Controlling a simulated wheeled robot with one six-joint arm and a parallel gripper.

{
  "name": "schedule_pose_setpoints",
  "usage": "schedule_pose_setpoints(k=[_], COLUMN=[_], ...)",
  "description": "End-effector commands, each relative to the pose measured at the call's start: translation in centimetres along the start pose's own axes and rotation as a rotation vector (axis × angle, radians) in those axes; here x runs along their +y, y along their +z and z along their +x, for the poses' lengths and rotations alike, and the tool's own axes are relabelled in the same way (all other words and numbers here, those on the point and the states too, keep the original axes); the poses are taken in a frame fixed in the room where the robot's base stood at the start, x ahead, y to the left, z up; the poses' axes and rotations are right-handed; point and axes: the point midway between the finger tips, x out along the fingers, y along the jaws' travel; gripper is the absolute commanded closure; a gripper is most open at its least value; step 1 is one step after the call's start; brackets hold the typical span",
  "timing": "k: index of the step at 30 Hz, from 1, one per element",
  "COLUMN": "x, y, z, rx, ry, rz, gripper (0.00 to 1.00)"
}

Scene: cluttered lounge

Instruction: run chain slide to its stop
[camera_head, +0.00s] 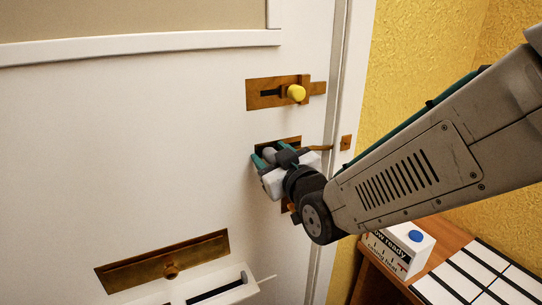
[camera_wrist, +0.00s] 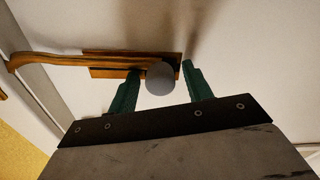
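The chain slide is a brown plate (camera_head: 293,141) on the white door, below a bolt. In the wrist view the plate (camera_wrist: 103,72) lies flat behind a round grey knob (camera_wrist: 160,78). A brown strap-like chain (camera_wrist: 60,59) runs from the knob to the door frame side; in the head view it (camera_head: 318,149) reaches a small frame plate (camera_head: 346,142). My gripper (camera_head: 270,153) is at the slide, its green fingers apart. In the wrist view my gripper (camera_wrist: 161,68) has one finger on each side of the knob, with visible gaps. The lower part of the slide is hidden in the head view.
A bolt with a yellow knob (camera_head: 296,92) sits just above. A brass flap plate (camera_head: 136,270) and a white slotted fitting (camera_head: 178,292) are lower left. A white box with a blue button (camera_head: 416,236) stands on a wooden table (camera_head: 437,228) at right, beside a yellow wall.

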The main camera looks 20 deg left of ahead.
Motion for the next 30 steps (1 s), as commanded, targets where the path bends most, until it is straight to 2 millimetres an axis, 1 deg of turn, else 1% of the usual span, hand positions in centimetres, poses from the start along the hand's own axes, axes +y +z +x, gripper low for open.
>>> schedule_pose_setpoints(k=[2,5,15,18,22,30], x=[0.0,0.0,0.0,0.0,-0.1,-0.1], y=[0.0,0.0,-0.1,-0.1,0.0,0.0], z=[-0.1,-0.7,-6.2,-7.2,-7.8,-7.8], rx=[-0.001,-0.001,0.001,0.001,0.0,-0.001], ry=[0.0,-0.001,0.0,0.0,-0.001,-0.001], rz=[0.0,0.0,0.0,0.0,0.0,0.003], gripper=[0.5,0.5,0.5,0.5,0.5,0.5])
